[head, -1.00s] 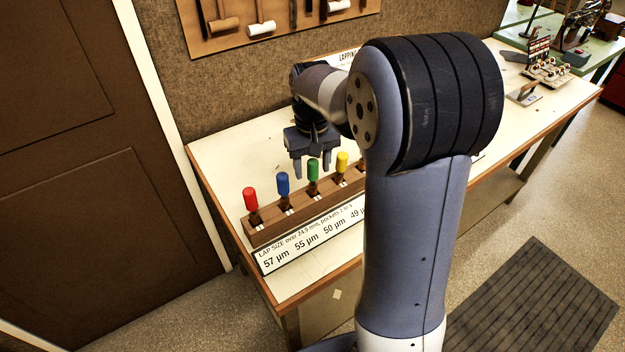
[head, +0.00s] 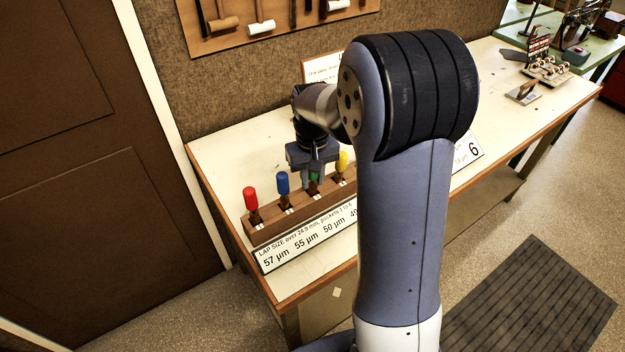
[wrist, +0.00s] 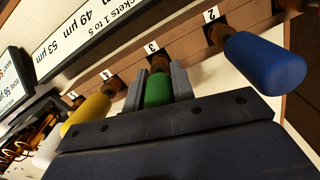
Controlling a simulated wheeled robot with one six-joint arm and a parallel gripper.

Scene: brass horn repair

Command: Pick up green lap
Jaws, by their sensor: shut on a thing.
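The green lap (head: 314,178) stands in the wooden rack (head: 268,233), between the blue lap (head: 283,183) and the yellow lap (head: 342,161). In the wrist view the green handle (wrist: 158,90) is at the pocket marked 3. My gripper (head: 313,182) is lowered over it, pointing down. In the wrist view my gripper (wrist: 160,82) has one finger on each side of the green handle, shut on it. The handle's top is hidden by the gripper body. The lap's lower part is still at its pocket.
The red lap (head: 250,198) stands at the rack's left end. In the wrist view, the blue handle (wrist: 264,62) and yellow handle (wrist: 86,114) are close on either side. A lap size label (head: 300,240) fronts the rack. Bare bench top (head: 225,150) lies behind it.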

